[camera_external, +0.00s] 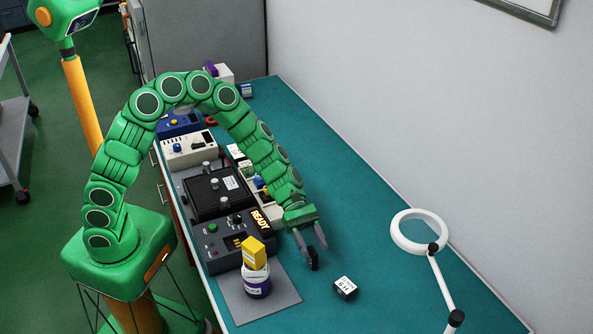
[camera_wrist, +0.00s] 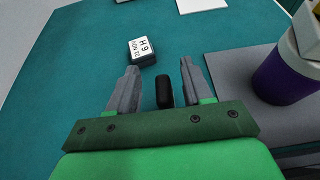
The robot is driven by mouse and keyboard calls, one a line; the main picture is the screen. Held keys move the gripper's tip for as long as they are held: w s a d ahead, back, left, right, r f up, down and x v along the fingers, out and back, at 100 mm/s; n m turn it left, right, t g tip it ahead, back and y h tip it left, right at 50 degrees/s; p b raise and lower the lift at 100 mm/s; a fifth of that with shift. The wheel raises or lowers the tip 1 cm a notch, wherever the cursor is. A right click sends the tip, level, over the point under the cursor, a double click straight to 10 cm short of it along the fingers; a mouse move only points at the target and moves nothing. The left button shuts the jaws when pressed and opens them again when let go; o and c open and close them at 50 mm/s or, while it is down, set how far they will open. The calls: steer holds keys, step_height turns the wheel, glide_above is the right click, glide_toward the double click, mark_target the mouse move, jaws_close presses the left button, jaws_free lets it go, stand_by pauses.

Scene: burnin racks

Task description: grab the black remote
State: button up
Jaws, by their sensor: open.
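The black remote (camera_wrist: 164,91) is a small dark upright-looking block in the wrist view, lying between the two grey fingers of my gripper (camera_wrist: 159,68). There is a visible gap to each finger, wider on the left. In the external view the remote (camera_external: 313,259) is a small dark shape at the fingertips of my gripper (camera_external: 316,257), partly hidden by them. My gripper is open and points down low over the teal bench top. I cannot tell how far the fingertips are above the surface.
A small black box with a white label (camera_external: 345,288) stands just beyond the fingers. A purple-and-white jar (camera_external: 256,283) with a yellow block (camera_external: 253,253) on top stands on a grey mat (camera_external: 283,291). Instruments (camera_external: 231,239) line the left edge. A ring lamp (camera_external: 398,235) stands right.

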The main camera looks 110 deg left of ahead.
mark_target(316, 258)
step_height(316, 258, down, 2)
steer(key=shift+f, duration=0.15)
steer(key=shift+x, duration=0.9)
steer(key=shift+w+d+f, duration=0.2)
steer(key=shift+w+d, duration=0.2)
steer(key=shift+c, duration=0.3)
jaws_close()
